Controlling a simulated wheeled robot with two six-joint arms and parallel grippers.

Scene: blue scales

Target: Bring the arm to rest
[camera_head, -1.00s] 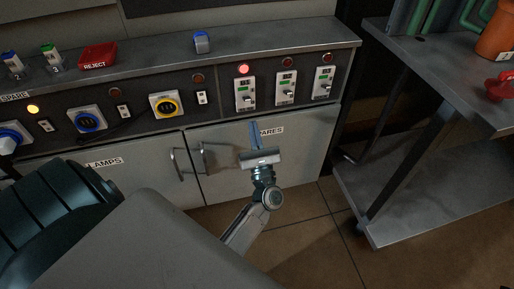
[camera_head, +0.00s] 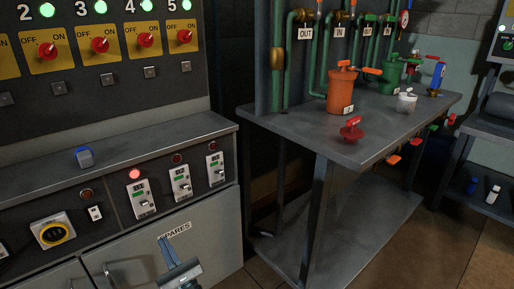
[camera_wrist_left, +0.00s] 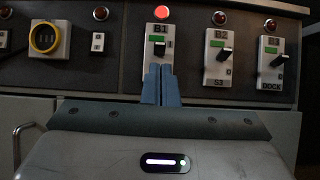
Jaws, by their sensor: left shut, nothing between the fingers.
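My left gripper (camera_head: 168,252) is at the bottom of the head view, in front of the grey cabinet door labelled SPARES (camera_head: 205,252). Its two blue fingers are together with nothing between them. In the left wrist view the shut fingers (camera_wrist_left: 161,88) point at the cabinet front, just below the breaker marked B1 (camera_wrist_left: 159,42); I cannot tell the gap. Breakers B2 (camera_wrist_left: 217,58) and B3 (camera_wrist_left: 277,57) stand to its right. The lamp (camera_wrist_left: 162,12) above B1 glows red. My right gripper is not in view.
A small blue block (camera_head: 85,158) sits on the cabinet ledge. To the right, a metal table (camera_head: 370,143) carries an orange canister (camera_head: 341,92), a green one (camera_head: 389,78) and a red valve handle (camera_head: 351,130). Switches numbered on a panel (camera_head: 100,45) are above.

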